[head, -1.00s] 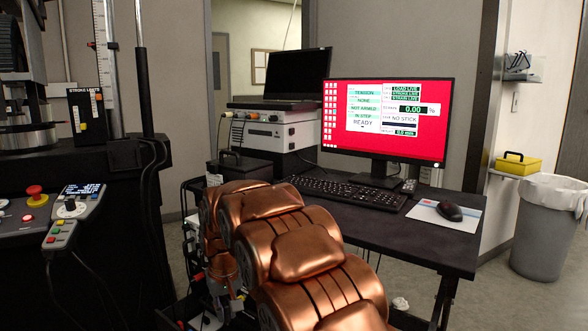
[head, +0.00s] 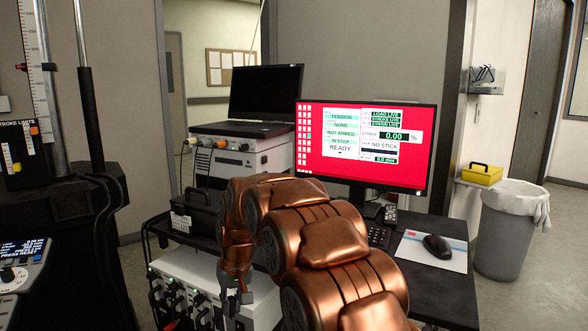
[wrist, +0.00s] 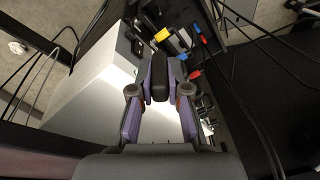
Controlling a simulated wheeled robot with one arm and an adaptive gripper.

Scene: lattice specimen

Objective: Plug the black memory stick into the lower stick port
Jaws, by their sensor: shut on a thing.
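My gripper (wrist: 163,92) is shut on a small black block that looks like the black memory stick (wrist: 162,72), held between its two fingertips in the wrist view. In the head view my gripper (head: 236,300) hangs low in front of a white box (head: 262,292), and the stick cannot be made out there. In the wrist view the white box (wrist: 85,102) lies beyond and left of the fingers. I cannot pick out the lower stick port in either view. The monitor (head: 366,145) reads NO STICK.
Several black plugs and cables (head: 178,300) crowd the white box's front. Yellow (wrist: 161,35), blue and red plugs are close to the fingertips' far side. A desk (head: 440,285) carries a mouse (head: 437,246) and keyboard. A grey bin (head: 506,235) stands at right.

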